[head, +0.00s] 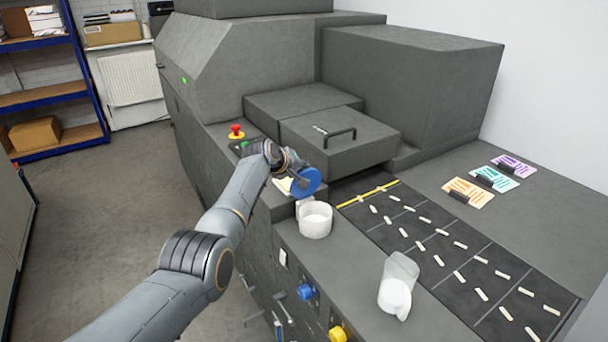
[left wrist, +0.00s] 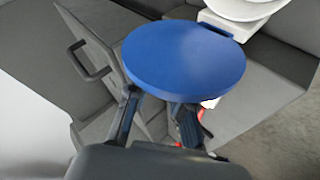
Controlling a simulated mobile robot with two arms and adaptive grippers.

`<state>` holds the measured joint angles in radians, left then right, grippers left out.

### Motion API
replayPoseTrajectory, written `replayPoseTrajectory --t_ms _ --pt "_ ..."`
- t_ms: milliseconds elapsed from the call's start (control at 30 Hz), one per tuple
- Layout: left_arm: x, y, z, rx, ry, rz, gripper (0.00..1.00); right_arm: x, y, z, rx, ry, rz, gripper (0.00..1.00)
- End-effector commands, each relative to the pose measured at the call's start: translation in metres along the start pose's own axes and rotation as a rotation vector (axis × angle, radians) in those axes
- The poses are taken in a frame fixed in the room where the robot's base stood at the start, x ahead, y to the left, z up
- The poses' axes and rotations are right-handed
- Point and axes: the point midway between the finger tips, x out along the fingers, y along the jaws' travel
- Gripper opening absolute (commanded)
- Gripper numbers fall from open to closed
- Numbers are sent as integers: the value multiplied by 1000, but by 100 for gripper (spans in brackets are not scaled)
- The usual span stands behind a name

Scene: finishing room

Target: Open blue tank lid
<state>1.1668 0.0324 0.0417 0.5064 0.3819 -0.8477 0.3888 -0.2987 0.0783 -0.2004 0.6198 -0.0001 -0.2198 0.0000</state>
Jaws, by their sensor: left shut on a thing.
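The round blue lid (head: 306,182) stands tilted above the machine's top at its near edge, just behind a white cup (head: 315,220). In the left wrist view the blue lid (left wrist: 185,60) fills the upper middle, with a small tab at its right edge. My left gripper (head: 292,178) is shut on the lid; its two fingers (left wrist: 158,115) reach under the disc in the wrist view, and the contact is partly hidden by it. The tank opening is not clearly visible. My right gripper is not in view.
A red emergency button (head: 236,131) is behind the gripper. A handled grey cover (head: 340,140) lies right of it. Blue (head: 306,292) and yellow (head: 338,333) knobs stick out from the front. Small white pieces lie on the dark bed.

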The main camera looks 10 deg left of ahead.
Motion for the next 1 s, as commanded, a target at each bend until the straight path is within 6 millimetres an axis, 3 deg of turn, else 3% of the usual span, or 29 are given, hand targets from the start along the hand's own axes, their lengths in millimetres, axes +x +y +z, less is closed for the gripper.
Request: replayPoseTrajectory --t_ms 33,1000 --pt "-1 -7 -6 4 14 -9 0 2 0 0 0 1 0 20" --pt "2 -12 -2 5 7 -16 0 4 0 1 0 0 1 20"
